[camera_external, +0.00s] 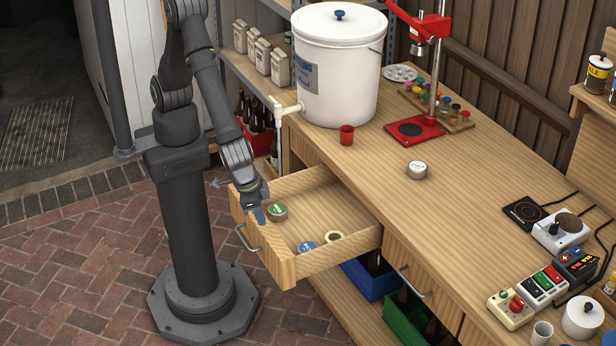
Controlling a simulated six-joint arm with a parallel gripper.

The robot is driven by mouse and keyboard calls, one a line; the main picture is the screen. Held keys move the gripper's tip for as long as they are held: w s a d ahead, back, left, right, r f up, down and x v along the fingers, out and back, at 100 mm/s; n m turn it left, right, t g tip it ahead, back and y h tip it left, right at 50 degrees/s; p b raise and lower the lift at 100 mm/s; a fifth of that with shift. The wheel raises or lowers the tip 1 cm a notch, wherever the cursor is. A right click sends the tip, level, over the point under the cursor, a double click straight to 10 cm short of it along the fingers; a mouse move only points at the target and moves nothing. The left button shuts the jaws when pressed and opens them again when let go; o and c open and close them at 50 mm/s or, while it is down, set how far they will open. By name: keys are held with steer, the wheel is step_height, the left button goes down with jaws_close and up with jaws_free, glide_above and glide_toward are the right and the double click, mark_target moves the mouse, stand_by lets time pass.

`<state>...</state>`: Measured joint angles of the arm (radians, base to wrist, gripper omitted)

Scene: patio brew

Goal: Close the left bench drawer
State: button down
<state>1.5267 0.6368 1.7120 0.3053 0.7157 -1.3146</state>
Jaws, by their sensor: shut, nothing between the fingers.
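The left bench drawer (308,269) is pulled well out from the wooden bench (425,208). Its metal handle (246,239) is on the front panel. My gripper (259,216) is shut and empty, at the drawer's front panel near the top edge. I cannot tell whether the fingertips touch the panel.
A white bucket (338,80), a red cup (346,135), a red bench capper (417,130) and a small tin (417,169) stand on the bench. A second drawer handle (415,282) is to the right. Blue (370,281) and green (402,322) crates sit below.

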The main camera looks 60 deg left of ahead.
mark_target(355, 234)
steer(key=s+d+r+m+t+h, duration=0.1)
steer(key=s+d+m+t+h, duration=0.1)
steer(key=s+d+m, duration=0.3)
steer(key=s+d+r+m+t+h, duration=0.1)
steer(key=s+d+r+m+h, duration=0.1)
steer(key=s+m, duration=0.55)
steer(key=w+a+x, duration=0.2)
steer(key=a+x, duration=0.1)
steer(key=x, duration=1.3)
steer(key=shift+w+f+n, duration=0.35)
steer(key=shift+d, duration=0.2)
steer(key=w, duration=2.7)
steer(key=shift+w, duration=0.2)
